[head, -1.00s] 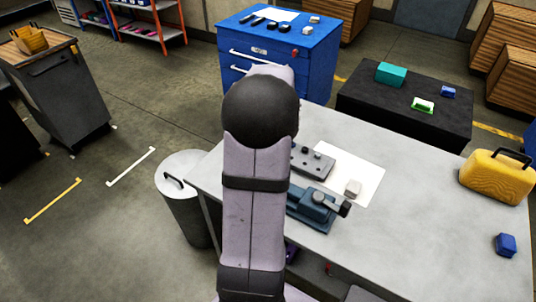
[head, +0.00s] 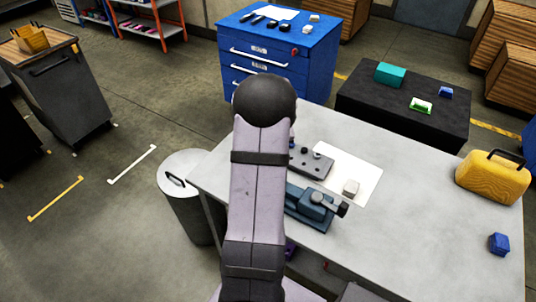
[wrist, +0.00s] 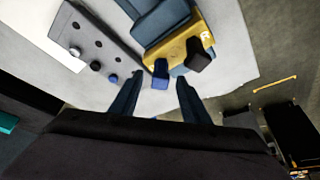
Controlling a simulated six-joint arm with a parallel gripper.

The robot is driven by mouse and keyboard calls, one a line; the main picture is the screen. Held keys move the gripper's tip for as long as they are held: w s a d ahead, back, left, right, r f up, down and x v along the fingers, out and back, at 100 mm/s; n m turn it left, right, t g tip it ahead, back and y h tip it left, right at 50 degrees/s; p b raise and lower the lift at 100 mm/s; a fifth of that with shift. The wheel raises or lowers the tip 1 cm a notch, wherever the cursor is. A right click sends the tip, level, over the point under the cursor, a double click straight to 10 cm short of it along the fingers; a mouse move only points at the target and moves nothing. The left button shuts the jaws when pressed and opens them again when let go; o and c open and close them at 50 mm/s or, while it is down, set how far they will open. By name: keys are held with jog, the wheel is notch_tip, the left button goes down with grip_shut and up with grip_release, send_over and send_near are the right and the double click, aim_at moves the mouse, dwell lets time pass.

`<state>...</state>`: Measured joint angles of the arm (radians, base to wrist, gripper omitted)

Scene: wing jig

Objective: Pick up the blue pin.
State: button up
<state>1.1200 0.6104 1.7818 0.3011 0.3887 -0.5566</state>
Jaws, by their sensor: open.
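My gripper (wrist: 158,79) is open, with its two dark fingers apart in the wrist view. A small round blue piece, seemingly the blue pin (wrist: 113,78), sits at the end of a row on the grey plate (wrist: 120,48), just left of the left fingertip. A larger blue piece (wrist: 160,74) beside a yellow block (wrist: 184,45) shows between the fingertips; I cannot tell its height relative to them. In the head view my arm hides the gripper and this area; only part of the plate (head: 315,166) shows.
A blue-grey vise (head: 308,205) stands beside the plate, with a white sheet (head: 352,170) and a grey block (head: 351,187) near it. A yellow case (head: 492,182) and a blue block (head: 499,244) are at the right. The table (head: 420,215) is clear between.

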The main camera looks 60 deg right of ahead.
jog(key=shift+w+d+f, duration=0.15)
jog(key=shift+f, duration=0.3)
grip_shut()
jog(key=shift+r, duration=0.1)
